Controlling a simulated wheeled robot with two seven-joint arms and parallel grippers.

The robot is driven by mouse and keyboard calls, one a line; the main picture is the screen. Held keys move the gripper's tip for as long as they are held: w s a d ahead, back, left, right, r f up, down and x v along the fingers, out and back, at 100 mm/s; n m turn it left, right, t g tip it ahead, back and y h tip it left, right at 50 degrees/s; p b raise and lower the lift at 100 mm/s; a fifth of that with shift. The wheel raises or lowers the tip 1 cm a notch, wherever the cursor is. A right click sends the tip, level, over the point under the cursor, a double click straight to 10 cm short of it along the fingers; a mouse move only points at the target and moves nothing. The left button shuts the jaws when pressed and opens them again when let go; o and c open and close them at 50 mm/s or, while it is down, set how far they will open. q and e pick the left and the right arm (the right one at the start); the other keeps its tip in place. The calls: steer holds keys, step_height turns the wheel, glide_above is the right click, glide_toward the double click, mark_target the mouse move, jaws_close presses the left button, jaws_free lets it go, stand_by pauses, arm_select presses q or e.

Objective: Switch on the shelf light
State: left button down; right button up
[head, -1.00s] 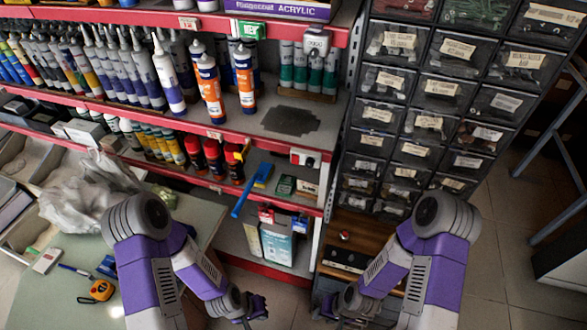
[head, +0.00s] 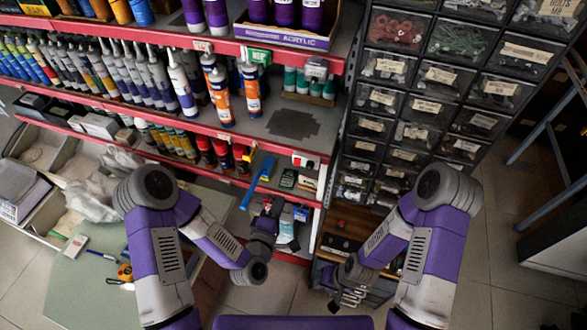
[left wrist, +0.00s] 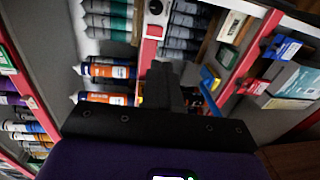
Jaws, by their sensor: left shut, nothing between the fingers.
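A small white switch box (head: 306,160) with a red and dark face sits on the red shelf edge, right of the blue-handled tool. In the left wrist view, a white box with a dark round spot (left wrist: 155,9) on the red edge appears to be the same one. My left gripper (head: 268,208) is shut and empty, below and left of the box and apart from it. Its dark fingers (left wrist: 167,88) point toward the shelves in the left wrist view. My right gripper (head: 350,297) is low in front of the drawer cabinet; its finger gap is unclear.
Orange-and-white cartridges (head: 252,92) and several teal tubes (head: 305,87) stand on the shelf above. A blue-handled tool (head: 259,183) juts from the lower shelf near my left gripper. A drawer cabinet (head: 410,132) stands to the right. A green-topped table (head: 75,290) is at lower left.

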arm_select(q)
steer(key=b, duration=0.4)
glide_toward(296, 165)
steer(key=x, duration=0.6)
steer(key=shift+w+d+f, duration=0.1)
steer(key=shift+w+d, duration=0.1)
steer(key=shift+w, duration=0.15)
stand_by(0.3)
steer(key=b, duration=0.3)
steer(key=shift+w+f+t, duration=0.2)
steer(key=shift+f+t, duration=0.1)
steer(key=shift+f, duration=0.05)
steer(key=shift+r, duration=0.3)
steer(key=shift+s+f, duration=0.1)
